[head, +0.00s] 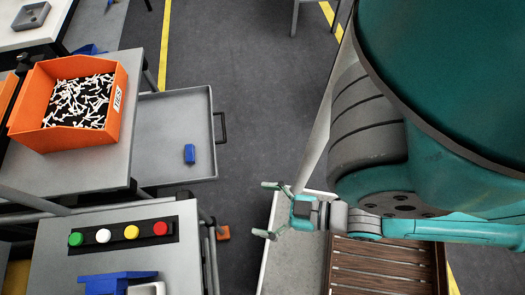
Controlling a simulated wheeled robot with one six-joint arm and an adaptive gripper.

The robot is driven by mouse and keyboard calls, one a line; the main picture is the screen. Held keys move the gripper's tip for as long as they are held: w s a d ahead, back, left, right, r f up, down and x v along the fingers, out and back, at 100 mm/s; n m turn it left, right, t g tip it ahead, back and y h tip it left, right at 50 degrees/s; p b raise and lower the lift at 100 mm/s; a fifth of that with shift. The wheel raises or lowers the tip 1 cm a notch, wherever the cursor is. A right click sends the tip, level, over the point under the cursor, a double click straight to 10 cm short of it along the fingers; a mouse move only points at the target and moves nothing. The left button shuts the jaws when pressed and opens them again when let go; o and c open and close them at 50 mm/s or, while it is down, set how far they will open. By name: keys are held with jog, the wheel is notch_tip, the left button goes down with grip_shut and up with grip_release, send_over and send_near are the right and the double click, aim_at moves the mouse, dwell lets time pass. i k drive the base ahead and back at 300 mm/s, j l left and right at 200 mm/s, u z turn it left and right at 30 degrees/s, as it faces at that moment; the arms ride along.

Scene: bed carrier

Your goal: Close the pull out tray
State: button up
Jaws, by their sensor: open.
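The grey pull out tray (165,120) extends to the right from under the bench top in the head view. A dark handle (221,128) is on its right edge. A small blue block (189,153) lies in the tray. My gripper (265,209) is to the lower right of the tray, apart from it. Its two green fingers are spread, with nothing seen between them. The left part of the tray is hidden under the bench top.
An orange bin (68,102) of white pieces stands on the bench. A panel with coloured buttons (118,234) is below it at lower left. A grey surface (290,245) and brown slats (385,265) lie below my arm. Dark floor (270,90) right of the tray is clear.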

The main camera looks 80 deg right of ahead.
aim_at(166, 121)
jog(key=k+l+z, duration=0.1)
jog(key=z, duration=0.75)
jog(key=i+l+z, duration=0.1)
jog(key=l, duration=0.25)
jog(key=i+l+z, duration=0.1)
jog(key=i+l, duration=0.2)
